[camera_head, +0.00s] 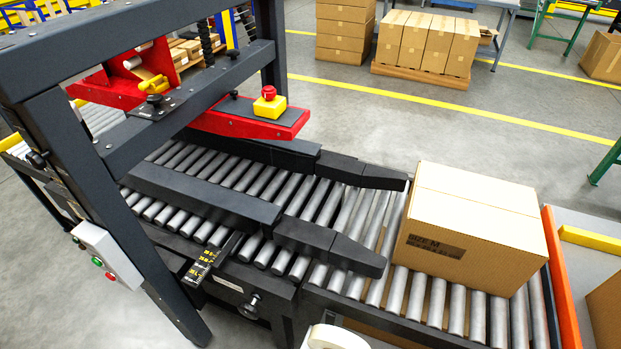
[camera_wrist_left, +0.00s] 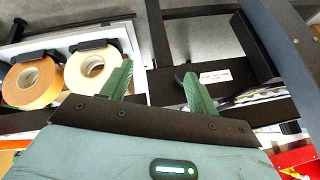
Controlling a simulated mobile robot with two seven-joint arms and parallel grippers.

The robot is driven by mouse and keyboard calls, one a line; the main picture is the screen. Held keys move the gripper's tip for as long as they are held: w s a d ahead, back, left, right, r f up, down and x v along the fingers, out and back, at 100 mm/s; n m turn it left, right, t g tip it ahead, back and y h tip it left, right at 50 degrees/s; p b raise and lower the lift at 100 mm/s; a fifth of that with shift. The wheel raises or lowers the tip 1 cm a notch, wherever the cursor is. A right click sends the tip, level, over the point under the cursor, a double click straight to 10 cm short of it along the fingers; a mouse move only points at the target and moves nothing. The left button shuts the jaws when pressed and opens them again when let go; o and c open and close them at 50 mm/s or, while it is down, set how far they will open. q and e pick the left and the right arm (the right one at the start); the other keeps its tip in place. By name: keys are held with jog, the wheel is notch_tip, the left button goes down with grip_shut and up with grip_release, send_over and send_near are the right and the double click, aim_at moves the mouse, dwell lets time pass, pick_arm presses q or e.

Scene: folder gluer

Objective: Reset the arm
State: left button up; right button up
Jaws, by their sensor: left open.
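My left gripper (camera_wrist_left: 158,70) shows in the left wrist view with its two green fingers apart. I see nothing between the fingers. Beyond its left finger is a white tray (camera_wrist_left: 134,92) with two tape rolls, one tan (camera_wrist_left: 32,83) and one white (camera_wrist_left: 92,70). Beyond its right finger are black frame bars and a white label (camera_wrist_left: 215,76). Neither gripper can be made out in the head view, and my right gripper is in neither view.
In the head view, a closed carton (camera_head: 470,225) sits on the roller conveyor (camera_head: 370,285), right of the black guide arms (camera_head: 335,250). The black machine frame (camera_head: 110,200) carries a red emergency button (camera_head: 269,92).

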pick_arm(q)
jog(key=s+a+r+n+t+h, duration=0.1)
jog(key=s+r+n, duration=0.4)
jog(key=s, duration=0.5)
notch_tip(320, 180, up, 3)
jog(key=shift+a+f+n+t+p, duration=0.15)
jog(key=shift+a+n+t+p, duration=0.35)
jog(key=shift+a, duration=0.55)
